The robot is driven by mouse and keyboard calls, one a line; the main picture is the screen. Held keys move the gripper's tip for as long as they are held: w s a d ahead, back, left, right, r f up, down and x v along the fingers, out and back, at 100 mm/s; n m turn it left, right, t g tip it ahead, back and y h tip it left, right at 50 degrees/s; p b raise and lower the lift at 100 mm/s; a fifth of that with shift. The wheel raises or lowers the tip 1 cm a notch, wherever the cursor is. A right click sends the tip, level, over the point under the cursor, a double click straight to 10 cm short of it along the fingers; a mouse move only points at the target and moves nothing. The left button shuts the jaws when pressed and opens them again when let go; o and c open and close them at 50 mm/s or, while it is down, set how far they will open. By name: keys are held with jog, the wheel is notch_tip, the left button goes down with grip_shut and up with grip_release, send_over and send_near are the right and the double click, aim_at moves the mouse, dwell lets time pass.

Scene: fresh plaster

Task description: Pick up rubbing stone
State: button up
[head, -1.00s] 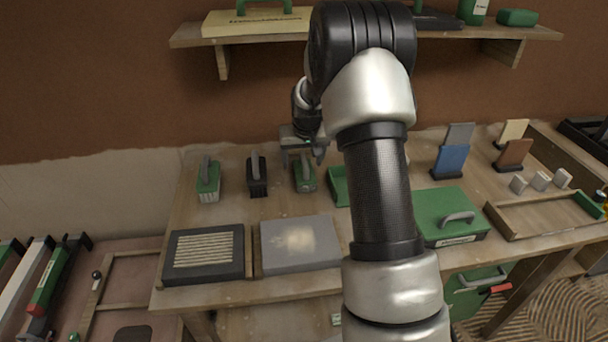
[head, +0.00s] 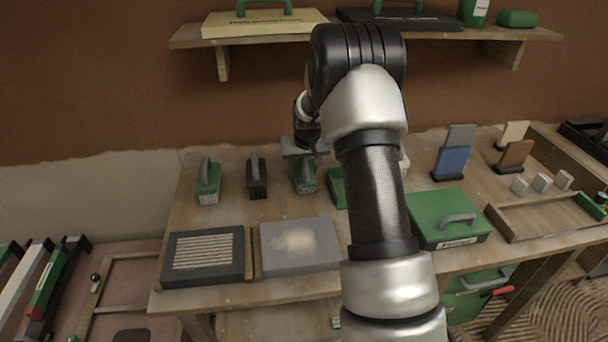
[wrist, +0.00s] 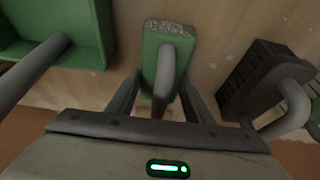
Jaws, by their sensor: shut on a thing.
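The rubbing stone appears to be the green block with a grey handle and a rough, speckled grey end (wrist: 168,35). In the head view (head: 305,180) it is the third handled tool from the left on the bench, partly covered by my gripper (head: 304,167). In the wrist view my gripper (wrist: 161,98) has a finger on each side of the grey handle and is shut on it. The block looks level and at bench height. I cannot tell whether its underside touches the bench.
A black handled tool (head: 257,178) and another green handled tool (head: 207,183) stand to the left. A green tray (head: 337,188) is close on the right. A grey slab (head: 300,246) and a dark ribbed pad (head: 204,256) lie in front. A shelf (head: 350,38) hangs above.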

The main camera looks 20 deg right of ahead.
notch_tip(320, 180, up, 10)
jog(key=shift+r+p, duration=0.1)
jog(key=shift+p, duration=0.7)
